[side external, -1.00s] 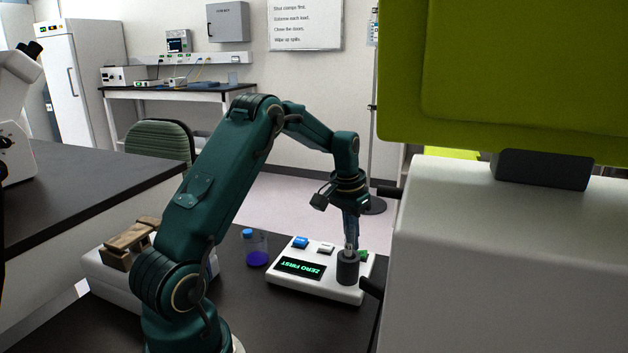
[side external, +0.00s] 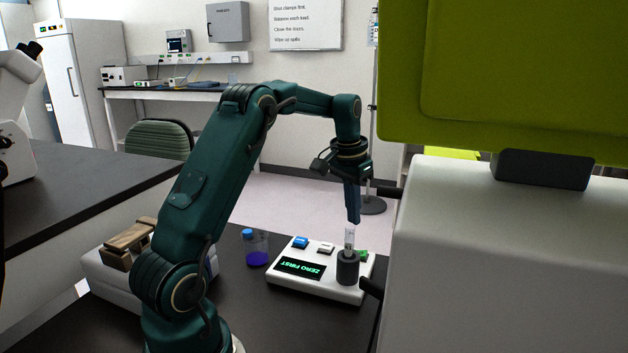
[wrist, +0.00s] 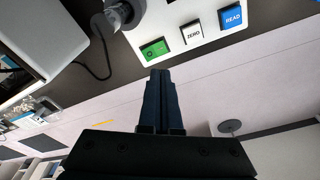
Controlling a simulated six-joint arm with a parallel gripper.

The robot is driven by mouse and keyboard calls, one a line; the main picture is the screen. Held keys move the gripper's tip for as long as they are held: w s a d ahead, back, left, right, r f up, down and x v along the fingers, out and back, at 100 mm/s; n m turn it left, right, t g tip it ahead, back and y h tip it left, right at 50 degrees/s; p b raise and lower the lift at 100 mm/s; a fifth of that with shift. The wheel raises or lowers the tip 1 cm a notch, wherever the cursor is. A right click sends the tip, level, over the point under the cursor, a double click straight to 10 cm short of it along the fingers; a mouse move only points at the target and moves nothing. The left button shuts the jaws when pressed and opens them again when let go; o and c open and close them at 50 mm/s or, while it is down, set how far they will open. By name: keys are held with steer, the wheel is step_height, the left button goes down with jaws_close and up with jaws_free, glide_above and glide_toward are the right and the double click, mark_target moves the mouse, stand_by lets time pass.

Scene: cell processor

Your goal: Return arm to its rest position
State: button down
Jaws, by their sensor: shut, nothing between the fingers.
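My gripper (side external: 353,218) is shut and empty, pointing down above the white reader device. In the side view it is just above a clear tube (side external: 349,239) that stands upright in the dark round holder (side external: 347,267) on the device. In the wrist view the closed fingers (wrist: 157,75) show near the green button (wrist: 155,49). The white device (side external: 312,290) has a display reading "ZERO FIRST", a blue READ button (wrist: 232,18) and a white ZERO button (wrist: 192,32).
A jar with purple liquid and a blue cap (side external: 257,247) stands left of the device. A wooden rack (side external: 128,243) sits on a white box behind my arm. A large white machine (side external: 510,250) with a green lid (side external: 500,70) stands close on the right.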

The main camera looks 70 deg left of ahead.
steer(key=s+d+r+m+t+y, duration=0.1)
steer(key=s+d+r+t, duration=0.35)
steer(key=d+r, duration=0.45)
steer(key=s+d+r+t, duration=0.3)
steer(key=d+r+t, duration=0.2)
steer(key=d+r, duration=0.35)
steer(key=s+d+f+m+g+h, duration=0.1)
steer(key=s+f+g, duration=0.4)
steer(key=s+f, duration=0.6)
steer(key=shift+d+f+m+g, duration=0.35)
steer(key=shift+d+f+m, duration=0.15)
steer(key=shift+d+f, duration=0.35)
steer(key=shift+a+f, duration=0.1)
steer(key=shift+a, duration=0.05)
